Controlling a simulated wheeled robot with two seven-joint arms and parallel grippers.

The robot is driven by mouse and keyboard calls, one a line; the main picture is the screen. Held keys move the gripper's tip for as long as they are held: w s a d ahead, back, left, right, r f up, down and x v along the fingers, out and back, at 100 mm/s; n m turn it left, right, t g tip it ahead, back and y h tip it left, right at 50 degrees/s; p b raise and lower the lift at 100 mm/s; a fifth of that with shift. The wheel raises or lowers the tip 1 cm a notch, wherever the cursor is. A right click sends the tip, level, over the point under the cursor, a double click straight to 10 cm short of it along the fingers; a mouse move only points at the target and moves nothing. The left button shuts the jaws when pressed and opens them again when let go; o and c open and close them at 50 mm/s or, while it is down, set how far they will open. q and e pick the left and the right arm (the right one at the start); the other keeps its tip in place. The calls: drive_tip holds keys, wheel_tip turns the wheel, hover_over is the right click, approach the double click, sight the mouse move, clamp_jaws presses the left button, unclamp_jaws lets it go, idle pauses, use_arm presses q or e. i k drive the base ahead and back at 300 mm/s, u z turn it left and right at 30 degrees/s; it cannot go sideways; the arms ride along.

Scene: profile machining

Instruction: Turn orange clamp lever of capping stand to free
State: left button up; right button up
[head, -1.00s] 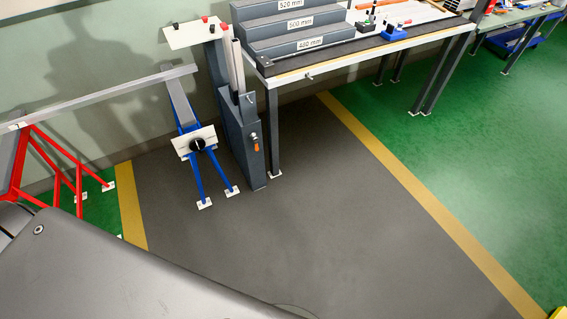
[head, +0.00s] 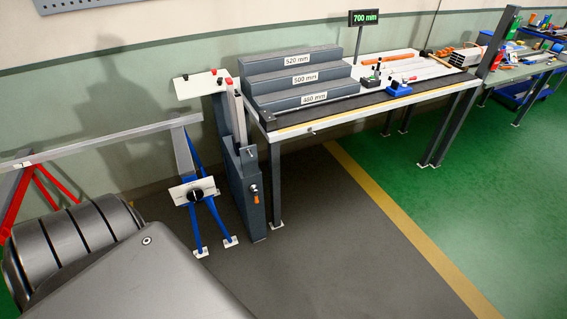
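The capping stand (head: 245,196) is a dark grey upright box with a post and a white top plate (head: 203,84) carrying small red and black pieces. Its small orange clamp lever (head: 256,199) is on the front face, below a round silver knob, and seems to hang down. The lever is small here, so its exact angle is hard to tell. Neither of my grippers is in view. Grey links of my own body fill the lower left, well apart from the stand.
A blue-legged support with a white dial plate (head: 182,194) stands just left of the stand. A long grey rail (head: 100,142) runs left to a red frame (head: 17,205). A workbench (head: 330,124) with grey steps adjoins on the right. The grey floor in front is clear.

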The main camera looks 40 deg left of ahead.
sight(253, 188)
drive_tip(key=z, duration=0.2)
drive_tip(key=i, duration=0.7)
drive_tip(key=u, duration=0.55)
drive_tip(key=i, duration=0.4)
drive_tip(key=u, duration=0.55)
